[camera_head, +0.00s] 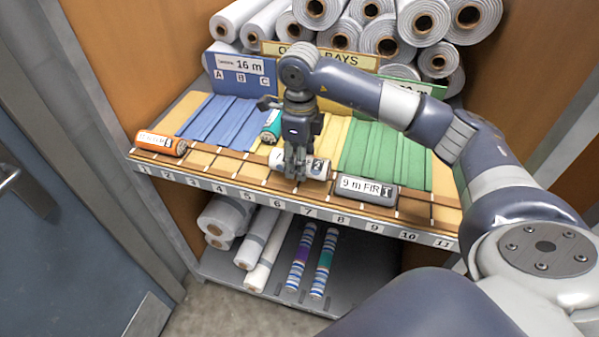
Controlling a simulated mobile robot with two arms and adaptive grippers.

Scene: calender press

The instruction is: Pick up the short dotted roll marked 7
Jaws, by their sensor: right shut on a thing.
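My right gripper (297,174) points down over the front rail of the shelf and is shut on a short pale roll (318,169) with a dark end. That roll lies behind the edge numbers 6 and 7. The fingers cover part of its label, and I cannot read its mark for sure. I cannot tell whether it touches the rail. A grey roll (367,190) labelled "9 m FIR" lies to its right. An orange roll (160,143) lies at the left end. A teal roll (271,126) sits behind the gripper. My left gripper is not in view.
The wooden rail (225,172) has an edge strip numbered from 1 to 11. Blue (218,122), yellow and green (385,152) slatted trays lie behind it. Large white rolls (388,36) are stacked at the back. More rolls, two striped (325,262), lie below.

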